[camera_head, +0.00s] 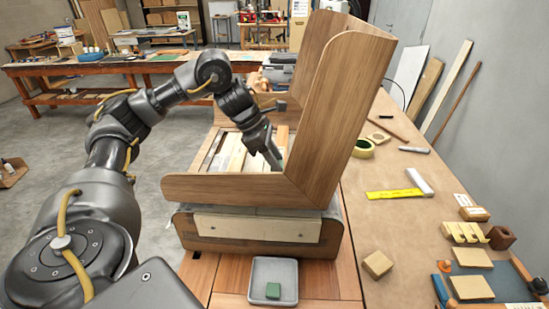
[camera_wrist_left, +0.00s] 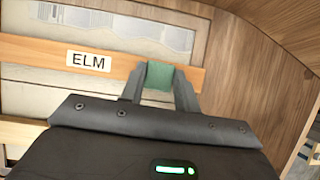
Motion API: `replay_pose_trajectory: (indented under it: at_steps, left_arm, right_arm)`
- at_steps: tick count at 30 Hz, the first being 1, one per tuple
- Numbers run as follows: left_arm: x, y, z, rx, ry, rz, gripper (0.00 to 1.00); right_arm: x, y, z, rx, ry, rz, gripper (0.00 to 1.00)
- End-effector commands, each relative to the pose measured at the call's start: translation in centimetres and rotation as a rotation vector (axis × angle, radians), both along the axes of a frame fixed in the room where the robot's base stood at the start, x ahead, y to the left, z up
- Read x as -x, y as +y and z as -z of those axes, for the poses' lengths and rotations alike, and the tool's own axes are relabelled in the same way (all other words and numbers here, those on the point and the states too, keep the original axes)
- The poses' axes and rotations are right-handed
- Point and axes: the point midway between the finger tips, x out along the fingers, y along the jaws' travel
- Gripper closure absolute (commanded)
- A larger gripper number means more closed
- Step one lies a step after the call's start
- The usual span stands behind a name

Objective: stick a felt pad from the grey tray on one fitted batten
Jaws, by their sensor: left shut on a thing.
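My left gripper (camera_head: 274,160) reaches down inside the bent wooden form (camera_head: 330,110). In the left wrist view its two fingers (camera_wrist_left: 160,88) are shut on a green felt pad (camera_wrist_left: 159,75). The pad is over the right part of a wooden batten (camera_wrist_left: 35,48) with an ELM label (camera_wrist_left: 89,61); I cannot tell whether they touch. Part of a second batten (camera_wrist_left: 22,132) shows at the lower left. Another green felt pad (camera_head: 273,290) lies in the grey tray (camera_head: 258,269) in front of the form. My right gripper is not in view.
The form's curved wooden wall (camera_wrist_left: 245,75) stands close to the right of my left gripper. On the bench at right are a yellow ruler (camera_head: 394,194), a tape roll (camera_head: 359,148), a wooden block (camera_head: 378,264) and a blue mat (camera_head: 512,283) with small items.

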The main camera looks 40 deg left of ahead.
Motion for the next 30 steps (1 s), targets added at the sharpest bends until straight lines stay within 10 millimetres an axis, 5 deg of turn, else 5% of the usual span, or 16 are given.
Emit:
replay_pose_trajectory:
  at_steps: [30]
  left_arm:
    - [-0.16,-0.3,0.63,0.015,-0.017,-0.021,0.82]
  right_arm:
    - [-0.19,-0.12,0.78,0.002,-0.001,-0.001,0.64]
